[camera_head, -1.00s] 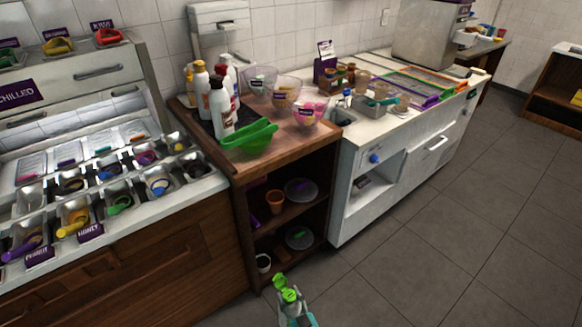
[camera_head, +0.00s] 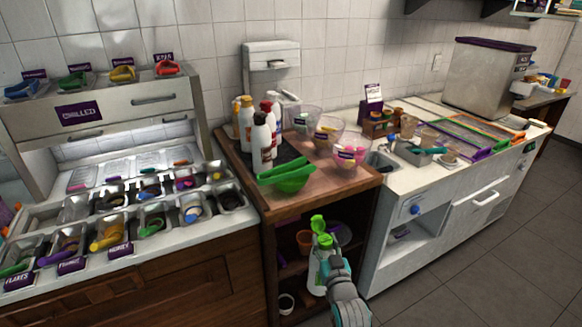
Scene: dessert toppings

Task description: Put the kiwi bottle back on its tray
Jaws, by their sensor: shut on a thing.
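The kiwi bottle (camera_head: 317,272) is pale with a bright green cap. It is in my gripper (camera_head: 328,252), which is shut on it, and it stands nearly upright in front of the wooden cabinet's open shelves, with its cap below the countertop. My gripper covers part of its right side. A dark tray (camera_head: 287,153) lies on the wooden top, with several white, yellow and red bottles (camera_head: 260,135) standing at its left and back. The tray's front is partly hidden by a green bowl.
Several clear bowls (camera_head: 351,149) stand right of the tray. The chilled topping station (camera_head: 98,115) is at left, a white counter (camera_head: 440,188) at right. Open floor lies at lower right.

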